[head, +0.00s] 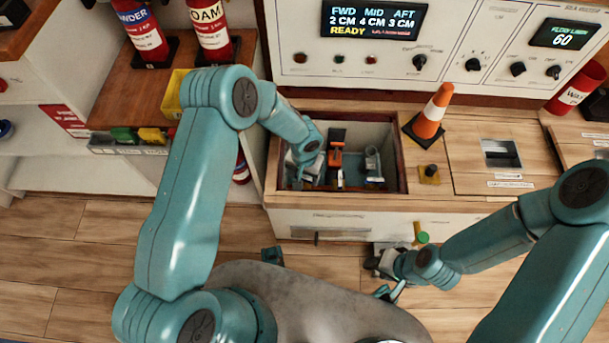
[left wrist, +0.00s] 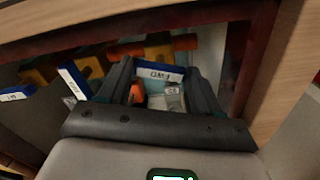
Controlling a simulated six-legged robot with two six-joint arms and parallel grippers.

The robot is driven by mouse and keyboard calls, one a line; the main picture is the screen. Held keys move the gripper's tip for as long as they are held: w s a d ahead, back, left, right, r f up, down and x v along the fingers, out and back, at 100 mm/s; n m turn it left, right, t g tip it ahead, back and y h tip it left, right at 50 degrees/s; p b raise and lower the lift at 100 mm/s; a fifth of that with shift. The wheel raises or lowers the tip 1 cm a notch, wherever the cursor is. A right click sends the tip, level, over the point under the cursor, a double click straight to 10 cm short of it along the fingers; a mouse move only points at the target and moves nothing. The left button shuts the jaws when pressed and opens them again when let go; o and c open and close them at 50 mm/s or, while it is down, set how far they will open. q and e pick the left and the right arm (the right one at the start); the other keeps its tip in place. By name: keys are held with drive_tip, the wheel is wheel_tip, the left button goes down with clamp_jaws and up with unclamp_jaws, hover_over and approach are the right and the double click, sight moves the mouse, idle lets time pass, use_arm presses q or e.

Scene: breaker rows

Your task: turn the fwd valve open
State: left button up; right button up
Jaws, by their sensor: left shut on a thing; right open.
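An open, recessed box (head: 399,165) in the counter holds valve parts with orange and grey pieces and white labels. My left gripper (head: 300,178) reaches into the left end of this box and is shut on a valve there, which I take to be the fwd valve. In the left wrist view, a blue-edged label plate (left wrist: 160,73) and a small orange piece (left wrist: 136,94) show between the fingers. The lettering is too blurred to read surely, and the grasp is partly hidden. My right gripper (head: 373,264) is open, low in front of the cabinet, away from the valves.
Box walls stand close around my left gripper. An orange cone (head: 432,113) and a yellow-based knob (head: 430,173) stand to the right on the counter. The display (head: 374,20) reads FWD 2 CM, MID 4 CM, AFT 3 CM, READY. Extinguishers (head: 145,35) stand at upper left.

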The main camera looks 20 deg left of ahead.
use_arm(q)
drive_tip(key=m+b, duration=0.1)
drive_tip(key=m, duration=0.1)
drive_tip(key=shift+m, duration=0.4)
drive_tip(key=m, duration=0.3)
drive_tip(key=shift+m, duration=0.3)
drive_tip(key=m, duration=0.3)
drive_tip(key=shift+m, duration=2.2)
drive_tip(key=o, duration=1.1)
drive_tip(key=shift+c, duration=0.2)
